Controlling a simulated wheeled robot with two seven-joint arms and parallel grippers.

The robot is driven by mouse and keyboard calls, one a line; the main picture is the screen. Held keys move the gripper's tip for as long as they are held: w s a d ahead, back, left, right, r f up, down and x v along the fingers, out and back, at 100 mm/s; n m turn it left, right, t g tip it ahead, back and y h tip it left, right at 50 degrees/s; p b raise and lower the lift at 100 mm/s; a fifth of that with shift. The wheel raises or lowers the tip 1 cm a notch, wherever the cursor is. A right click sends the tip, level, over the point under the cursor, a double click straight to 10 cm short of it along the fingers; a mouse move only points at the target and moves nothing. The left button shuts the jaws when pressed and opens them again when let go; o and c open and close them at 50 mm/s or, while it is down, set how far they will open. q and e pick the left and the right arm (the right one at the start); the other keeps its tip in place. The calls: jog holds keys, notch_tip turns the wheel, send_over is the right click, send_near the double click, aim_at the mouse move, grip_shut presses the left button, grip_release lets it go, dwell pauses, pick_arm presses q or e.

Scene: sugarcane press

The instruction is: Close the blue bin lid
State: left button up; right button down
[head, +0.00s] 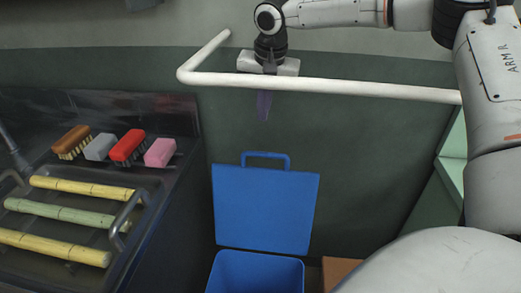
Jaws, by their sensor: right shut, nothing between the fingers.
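The blue bin (256,270) stands on the floor at the bottom middle of the head view, its lower part cut off by the frame edge. Its blue lid (266,210) is raised upright at the back of the bin, with a loop handle (266,155) on the upper edge. My right gripper (264,105) points down above the lid and left of centre, apart from it. Its dark fingers are together and empty, partly behind the white rail. My left gripper is not in view.
A white rail (350,88) runs across above the bin, in front of my right gripper. At left, a dark metal counter (150,225) holds sugarcane stalks (65,214), brushes (128,146) and sponges. A brown box (338,270) sits right of the bin.

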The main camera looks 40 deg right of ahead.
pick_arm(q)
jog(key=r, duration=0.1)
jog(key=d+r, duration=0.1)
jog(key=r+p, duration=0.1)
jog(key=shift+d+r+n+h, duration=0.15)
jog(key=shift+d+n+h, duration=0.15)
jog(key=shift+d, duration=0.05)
pick_arm(e)
notch_tip(320, 180, down, 10)
jog(key=s+h, duration=0.1)
jog(key=shift+s+g, duration=0.3)
jog(key=shift+s+d+r, duration=0.1)
